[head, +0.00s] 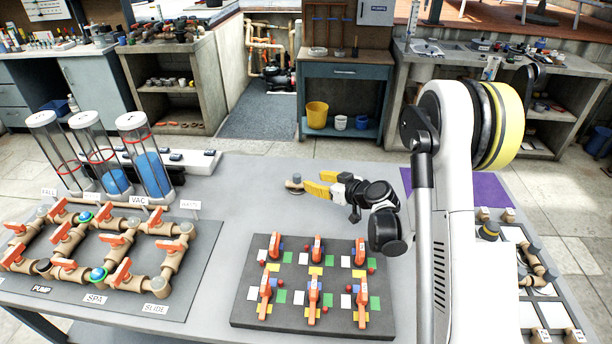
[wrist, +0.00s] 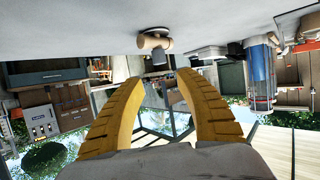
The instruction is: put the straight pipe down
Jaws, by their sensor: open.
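My gripper (head: 317,184) has yellow fingers and points left, low over the table. In the wrist view my gripper (wrist: 158,84) is open, with nothing between its fingers. A gap shows between the fingertips and the pipe piece.
A dark board with orange-handled valves (head: 312,317) lies in front of my gripper. At left are a pipe manifold (head: 98,248) and clear cylinders (head: 147,160). A purple mat (head: 487,190) and a fittings tray (head: 540,290) are at right. Bare table (head: 235,205) lies left of the pipe piece.

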